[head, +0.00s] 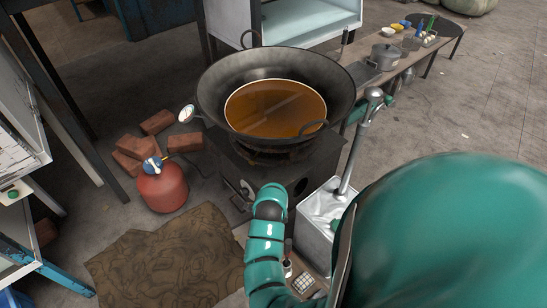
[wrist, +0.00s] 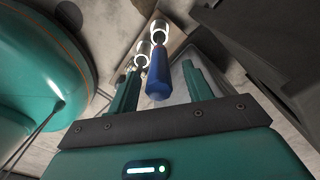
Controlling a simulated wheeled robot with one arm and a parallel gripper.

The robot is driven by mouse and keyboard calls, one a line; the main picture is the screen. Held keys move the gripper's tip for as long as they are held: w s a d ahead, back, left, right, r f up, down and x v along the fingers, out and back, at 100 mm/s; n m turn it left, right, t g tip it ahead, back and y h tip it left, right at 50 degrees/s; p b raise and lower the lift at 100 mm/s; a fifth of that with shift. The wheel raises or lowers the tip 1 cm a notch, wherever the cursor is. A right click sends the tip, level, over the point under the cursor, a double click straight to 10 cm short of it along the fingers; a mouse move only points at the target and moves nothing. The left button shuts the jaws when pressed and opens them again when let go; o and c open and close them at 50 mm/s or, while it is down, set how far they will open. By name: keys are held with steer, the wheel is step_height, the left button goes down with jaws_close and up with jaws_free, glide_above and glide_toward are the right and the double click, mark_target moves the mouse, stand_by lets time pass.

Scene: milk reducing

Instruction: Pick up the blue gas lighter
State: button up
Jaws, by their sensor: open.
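The blue gas lighter (wrist: 158,78) shows in the wrist view as a long dark-blue body, with its rounded end towards me. My gripper (wrist: 163,68) is open, with one green finger on each side of the lighter. The lighter lies between the fingers in the picture, and I see a gap on its right side. Whether it is fully within their reach in depth I cannot tell. In the head view my arm hides the gripper, and I cannot make out the lighter there.
Shiny metal cylinders (wrist: 143,47) stand close beyond the fingers. In the head view, a large wok (head: 212,90) of brown liquid sits on a dark stove (head: 290,165). A red gas cylinder (head: 163,188) and bricks (head: 158,122) are at left.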

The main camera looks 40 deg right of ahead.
step_height(320, 180, down, 4)
steer(key=shift+b, duration=0.45)
steer(key=shift+c, duration=0.2)
steer(key=c, duration=1)
steer(key=shift+r, duration=0.15)
